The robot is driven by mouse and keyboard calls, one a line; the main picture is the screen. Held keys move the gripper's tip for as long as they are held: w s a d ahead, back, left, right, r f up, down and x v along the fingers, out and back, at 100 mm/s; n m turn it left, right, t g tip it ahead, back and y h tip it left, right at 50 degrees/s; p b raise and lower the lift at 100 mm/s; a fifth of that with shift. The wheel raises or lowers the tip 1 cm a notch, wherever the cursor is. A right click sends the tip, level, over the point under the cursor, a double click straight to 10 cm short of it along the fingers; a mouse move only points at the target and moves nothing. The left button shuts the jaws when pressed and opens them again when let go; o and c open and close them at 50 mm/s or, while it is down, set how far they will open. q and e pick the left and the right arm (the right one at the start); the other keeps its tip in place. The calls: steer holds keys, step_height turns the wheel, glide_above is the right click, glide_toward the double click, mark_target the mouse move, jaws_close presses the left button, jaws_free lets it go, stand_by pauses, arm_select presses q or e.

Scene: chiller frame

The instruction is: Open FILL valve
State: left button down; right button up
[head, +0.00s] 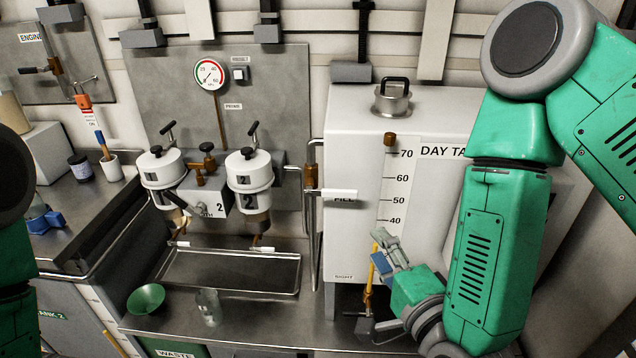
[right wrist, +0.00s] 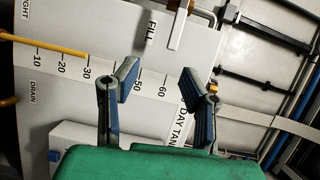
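The FILL valve has a brass body (head: 310,177) on the pipe at the left side of the white day tank (head: 355,130). Its white lever (head: 340,194) lies level across the tank's front and partly covers the FILL label. In the right wrist view the lever (right wrist: 179,28) shows at the top, beside the FILL label (right wrist: 151,27). My right gripper (head: 384,250) is in front of the tank's level scale, below and right of the lever and apart from it. In the right wrist view its fingers (right wrist: 160,88) are spread with nothing between them. My left gripper is out of view.
A steel tray (head: 230,270), a green bowl (head: 146,299) and a clear glass (head: 208,307) are on the counter at left. Two white filter canisters (head: 249,168) stand behind the tray. A lidded filler (head: 392,100) tops the tank. A vertical pipe runs beside the tank.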

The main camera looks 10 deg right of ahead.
mark_target(343, 196)
steer(key=shift+m+t, duration=0.3)
steer(key=w, duration=0.4)
steer(key=w+a+r+p, duration=0.1)
steer(key=w, duration=0.4)
steer(key=w+a+p, duration=0.1)
steer(key=w, duration=0.3)
steer(key=shift+w+a+r, duration=0.15)
steer(key=shift+w+r, duration=0.15)
steer(key=shift+w+a, duration=0.2)
steer(key=shift+a, duration=0.35)
steer(key=shift+d, duration=0.1)
jaws_close()
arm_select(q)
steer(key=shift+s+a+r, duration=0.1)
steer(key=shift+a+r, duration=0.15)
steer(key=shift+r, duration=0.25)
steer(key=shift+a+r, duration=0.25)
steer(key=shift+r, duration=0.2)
arm_select(e)
steer(key=shift+d, duration=0.15)
